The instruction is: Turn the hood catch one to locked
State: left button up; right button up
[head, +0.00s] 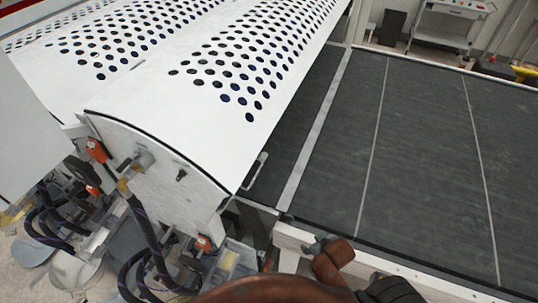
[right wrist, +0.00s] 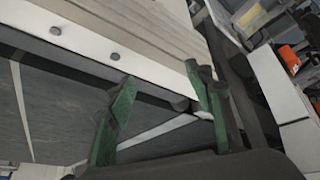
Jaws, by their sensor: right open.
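The white perforated hood (head: 185,115) appears closed in the head view. Its curved end panel (head: 165,195) carries a small dark catch-like fitting (head: 181,175) and a metal knob (head: 143,158); I cannot tell which is hood catch one or read its setting. My right gripper (head: 320,243) is low and to the right of this panel, by the conveyor's front rail. In the right wrist view, its green fingers (right wrist: 163,82) are spread with nothing held, close to a pale rail (right wrist: 70,33). My left gripper is not seen.
The dark conveyor bed (head: 420,150) fills the right side. A metal handle (head: 258,168) sticks out at the hood's lower corner. Orange-handled valves (head: 97,150) and dark hoses (head: 140,225) crowd the lower left. A white cart (head: 440,25) stands far back.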

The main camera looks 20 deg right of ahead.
jog(key=w+r+n+t+y, duration=0.1)
jog(key=w+r+t, duration=0.25)
jog(key=w, duration=0.75)
jog(key=n+t+y+p, duration=0.2)
jog(key=n+t+y, duration=0.2)
jog(key=n+y, duration=0.55)
send_near(265, 156)
jog(key=w+f+m+y, duration=0.1)
jog(key=m+y, duration=0.1)
jog(key=m, duration=0.1)
jog(key=p+x, duration=0.1)
jog(key=x, duration=0.5)
jog(key=shift+w+f, duration=0.1)
jog(key=shift+w, duration=0.05)
jog(key=shift+w+a+f+p, duration=0.1)
jog(key=shift+w+a+p, duration=0.2)
jog(key=shift+w+a, duration=0.15)
jog(key=shift+c, duration=0.4)
jog(key=c, duration=1.1)
